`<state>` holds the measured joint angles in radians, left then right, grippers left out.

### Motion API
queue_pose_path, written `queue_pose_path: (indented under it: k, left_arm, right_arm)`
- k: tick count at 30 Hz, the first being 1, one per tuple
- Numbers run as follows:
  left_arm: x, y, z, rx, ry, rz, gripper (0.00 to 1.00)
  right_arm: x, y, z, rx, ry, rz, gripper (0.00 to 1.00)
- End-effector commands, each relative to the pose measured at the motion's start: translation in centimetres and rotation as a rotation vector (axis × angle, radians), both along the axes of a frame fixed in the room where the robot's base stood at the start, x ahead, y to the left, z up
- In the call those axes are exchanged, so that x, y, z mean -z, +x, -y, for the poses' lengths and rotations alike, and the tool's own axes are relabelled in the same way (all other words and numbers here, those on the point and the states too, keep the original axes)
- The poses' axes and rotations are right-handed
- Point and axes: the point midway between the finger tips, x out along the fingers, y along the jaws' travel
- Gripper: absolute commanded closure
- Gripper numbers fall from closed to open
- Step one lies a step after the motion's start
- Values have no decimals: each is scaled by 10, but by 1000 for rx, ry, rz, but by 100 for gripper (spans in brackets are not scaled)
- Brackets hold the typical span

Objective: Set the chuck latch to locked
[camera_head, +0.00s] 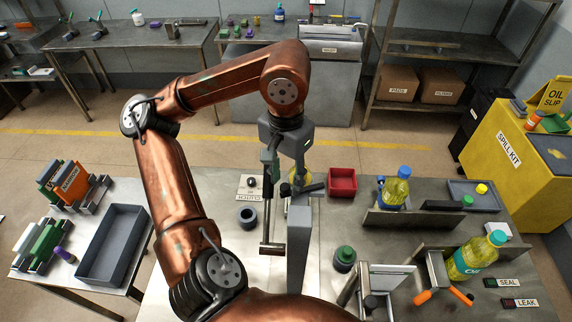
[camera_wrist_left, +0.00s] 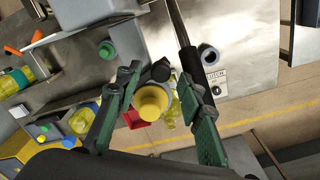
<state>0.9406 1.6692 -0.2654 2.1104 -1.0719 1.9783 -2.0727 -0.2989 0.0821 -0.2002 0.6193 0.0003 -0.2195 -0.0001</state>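My left gripper (camera_head: 284,172) hangs over the work table beside a grey post (camera_head: 298,225). In the left wrist view its two green-sided fingers (camera_wrist_left: 155,85) are apart. A round yellow cap or knob (camera_wrist_left: 153,102) shows between them; I cannot tell whether they touch it. In the head view the gripper mostly hides this spot. I cannot identify the chuck latch or its setting with certainty. A small light plate with a black knob (camera_head: 251,181) lies left of the gripper; its label is hard to read. A T-ended lever (camera_head: 271,247) hangs near the post. My right gripper is not in view.
A dark cup (camera_head: 247,217), red bin (camera_head: 342,181) and green-capped container (camera_head: 344,258) stand around the post. Oil bottles (camera_head: 397,187) (camera_head: 476,256) are at the right, near metal fixtures. A grey tray (camera_head: 111,246) is on the left table. Some bare table lies left of the post.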

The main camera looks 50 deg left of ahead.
Motion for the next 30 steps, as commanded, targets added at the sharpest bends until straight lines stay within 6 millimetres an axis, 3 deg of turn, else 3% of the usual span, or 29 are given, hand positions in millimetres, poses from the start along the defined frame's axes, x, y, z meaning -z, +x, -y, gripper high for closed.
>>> queue_pose_path:
  k: [3,13,30]
  left_arm:
    - [-15,0,1,3,-1,4,65]
    - [-38,0,0,1,1,4,65]
    - [-62,0,0,2,1,2,65]
  right_arm:
    - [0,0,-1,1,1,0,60]
    - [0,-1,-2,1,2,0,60]
    - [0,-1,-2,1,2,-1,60]
